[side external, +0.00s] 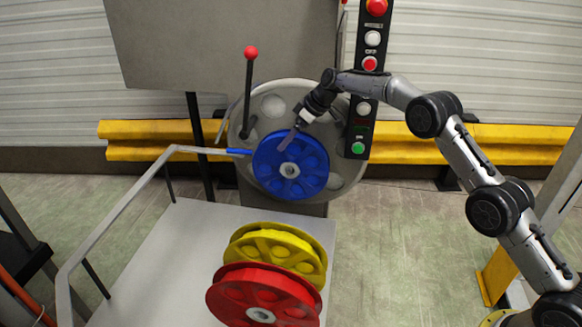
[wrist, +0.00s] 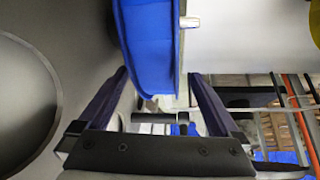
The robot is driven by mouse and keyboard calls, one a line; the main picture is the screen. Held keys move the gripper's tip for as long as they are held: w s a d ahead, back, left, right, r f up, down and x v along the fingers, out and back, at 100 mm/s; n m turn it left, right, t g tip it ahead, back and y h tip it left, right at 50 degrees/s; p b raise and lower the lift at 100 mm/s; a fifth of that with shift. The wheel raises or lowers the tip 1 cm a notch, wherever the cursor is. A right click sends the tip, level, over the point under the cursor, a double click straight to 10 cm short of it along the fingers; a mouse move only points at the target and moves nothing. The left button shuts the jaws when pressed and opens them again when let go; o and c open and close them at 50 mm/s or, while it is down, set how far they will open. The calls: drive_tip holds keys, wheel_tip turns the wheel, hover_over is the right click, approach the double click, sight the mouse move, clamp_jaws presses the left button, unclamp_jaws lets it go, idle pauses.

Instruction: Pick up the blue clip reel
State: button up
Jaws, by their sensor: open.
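The blue clip reel (side external: 268,168) is upright on the front of a large grey disc, with a pale hub at its centre. My gripper (side external: 288,140) is at the reel's upper edge, reaching down from the upper right. In the wrist view the reel (wrist: 148,45) shows nearly edge-on, its rim between the two open fingers of my gripper (wrist: 159,74). The side view does not show whether a finger touches the rim. The far finger is largely hidden there.
The large grey disc (side external: 348,170) stands close behind the reel. A red-knobbed lever (side external: 249,90) is at left, and a button post (side external: 360,130) at right. Yellow (side external: 310,262) and red (side external: 222,299) reels stand on the pale table (side external: 180,250) in front.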

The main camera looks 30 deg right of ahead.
clamp_jaws()
idle(0.4)
drive_tip(key=shift+r, duration=0.1)
